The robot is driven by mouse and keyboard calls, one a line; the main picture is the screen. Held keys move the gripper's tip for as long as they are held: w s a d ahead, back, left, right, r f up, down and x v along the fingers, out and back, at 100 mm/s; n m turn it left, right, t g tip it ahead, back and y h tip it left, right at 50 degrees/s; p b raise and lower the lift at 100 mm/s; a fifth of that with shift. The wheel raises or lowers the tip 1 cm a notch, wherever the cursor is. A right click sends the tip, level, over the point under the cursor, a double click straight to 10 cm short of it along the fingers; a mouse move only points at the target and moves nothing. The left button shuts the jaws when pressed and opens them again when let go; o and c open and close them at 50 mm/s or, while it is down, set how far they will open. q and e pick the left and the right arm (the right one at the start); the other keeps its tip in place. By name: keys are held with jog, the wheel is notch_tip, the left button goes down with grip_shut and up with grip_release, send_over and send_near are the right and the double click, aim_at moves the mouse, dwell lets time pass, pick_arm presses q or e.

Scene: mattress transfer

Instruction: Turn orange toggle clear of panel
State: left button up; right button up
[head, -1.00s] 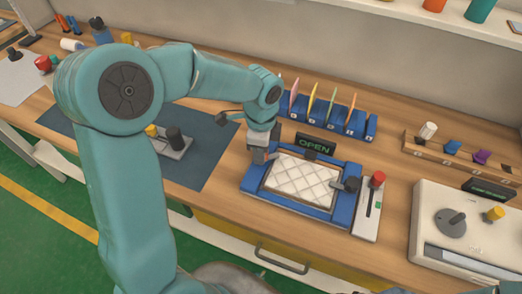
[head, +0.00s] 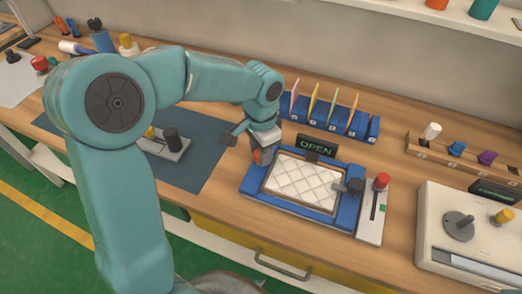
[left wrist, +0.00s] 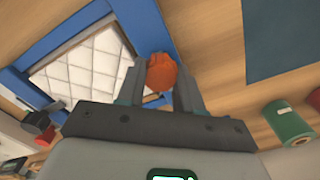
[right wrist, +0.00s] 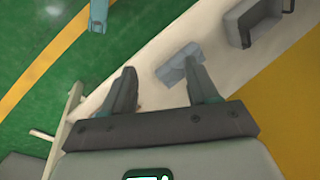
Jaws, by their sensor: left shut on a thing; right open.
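The orange toggle (left wrist: 161,72) is between the fingers of my left gripper (left wrist: 158,84), which is shut on it. In the head view the orange toggle (head: 257,156) shows at the left edge of the blue frame, under my left gripper (head: 262,148). The white quilted panel (head: 302,183) lies flat inside the blue frame (head: 262,203); the panel also shows in the left wrist view (left wrist: 82,62). A sign behind the frame reads OPEN (head: 317,146). My right gripper (right wrist: 160,92) is open and empty, over the floor and bench front.
A red-knobbed lever unit (head: 371,215) stands right of the frame. A blue rack with coloured cards (head: 330,117) is behind. A grey mat (head: 195,172) lies left, with a black-knobbed block (head: 165,145). A white dial box (head: 470,230) is at the right.

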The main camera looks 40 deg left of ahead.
pick_arm(q)
jog(key=shift+w+r+n, duration=0.1)
jog(key=shift+r+n, duration=0.05)
jog(key=shift+n, duration=0.15)
jog(key=o, duration=1)
jog(key=shift+o, duration=0.2)
notch_tip(320, 180, up, 16)
jog(key=p, duration=0.1)
jog(key=shift+r, duration=0.15)
